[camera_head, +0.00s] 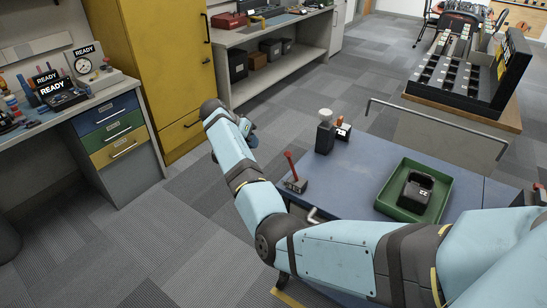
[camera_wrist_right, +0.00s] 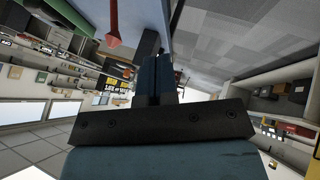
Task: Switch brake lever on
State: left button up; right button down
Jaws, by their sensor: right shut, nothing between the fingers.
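The brake lever (camera_head: 291,167) has a red handle on a small dark base and stands near the left edge of the blue tabletop. Its handle leans to the left in the head view. My right gripper (camera_head: 250,138) is beyond and to the left of the lever, apart from it. In the right wrist view the gripper's dark fingers (camera_wrist_right: 157,65) are together with nothing between them. The red handle (camera_wrist_right: 114,25) shows beside the fingers there, upper left, with a visible gap. My left gripper is in neither view.
A green tray (camera_head: 443,200) with a black device (camera_head: 416,192) sits on the blue table (camera_head: 345,185). A yellow cabinet (camera_head: 165,60) stands beyond my right arm. Open carpet lies left of the table.

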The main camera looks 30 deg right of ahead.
jog(key=shift+m+g, duration=0.5)
jog(key=v, duration=0.4)
jog(key=shift+w+d+r, duration=0.1)
jog(key=shift+d+r, duration=0.1)
jog(key=shift+d, duration=0.15)
jog(key=shift+d+f, duration=0.1)
jog(key=p, duration=0.1)
send_near(292, 166)
notch_tip(292, 166, down, 3)
jog(key=w+d, duration=0.3)
jog(key=shift+s, duration=0.15)
jog(key=shift+d, duration=0.15)
